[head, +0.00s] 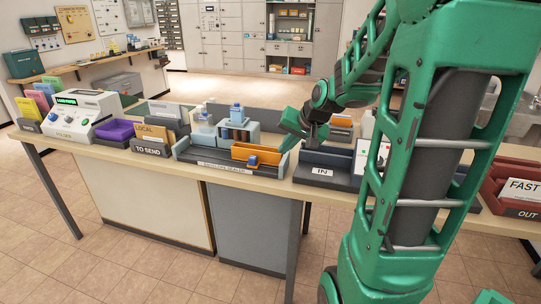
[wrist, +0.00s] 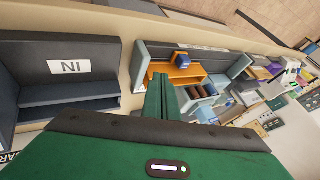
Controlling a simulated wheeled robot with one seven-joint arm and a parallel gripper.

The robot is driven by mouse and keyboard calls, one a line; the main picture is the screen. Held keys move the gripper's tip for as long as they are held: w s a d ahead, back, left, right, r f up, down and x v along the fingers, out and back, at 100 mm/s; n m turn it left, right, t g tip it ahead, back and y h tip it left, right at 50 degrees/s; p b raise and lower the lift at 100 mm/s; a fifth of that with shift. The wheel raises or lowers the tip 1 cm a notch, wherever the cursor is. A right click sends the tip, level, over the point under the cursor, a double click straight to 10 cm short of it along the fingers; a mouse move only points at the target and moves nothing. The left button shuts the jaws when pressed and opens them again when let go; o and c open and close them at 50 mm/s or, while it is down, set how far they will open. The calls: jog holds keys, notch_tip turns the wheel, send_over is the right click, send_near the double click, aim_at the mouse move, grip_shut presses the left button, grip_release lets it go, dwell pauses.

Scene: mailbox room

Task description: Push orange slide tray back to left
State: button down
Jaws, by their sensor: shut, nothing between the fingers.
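The orange slide tray (head: 262,157) sits in the right part of a long grey station (head: 205,158) on the counter. A blue block or knob (head: 253,161) is at its front. In the wrist view, the orange tray (wrist: 187,71) lies just ahead of my fingers, near the station's pale end wall (wrist: 140,66). My gripper (head: 291,128) is shut and empty, just behind and above the tray's right end. In the wrist view, its closed green fingertips (wrist: 161,80) overlap the tray's edge at that end. I cannot tell whether they touch it.
Left of the tray, the station's front channel looks clear. Blue-grey holders and bottles (head: 236,130) stand behind it. The IN tray (head: 322,172) is close on the right. The TO SEND box (head: 150,147) and a purple bin (head: 115,130) stand further left.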

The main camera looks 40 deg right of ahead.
send_near(259, 163)
jog(key=f, duration=0.1)
jog(key=d+f, duration=0.2)
jog(key=shift+s+d+f, duration=0.2)
jog(key=shift+s+f, duration=0.1)
jog(key=shift+f, duration=0.05)
jog(key=shift+w+a+f, duration=0.1)
jog(key=shift+w+a, duration=0.6)
jog(key=shift+w, duration=0.25)
jog(key=shift+w+a, duration=0.55)
jog(key=shift+w, duration=0.2)
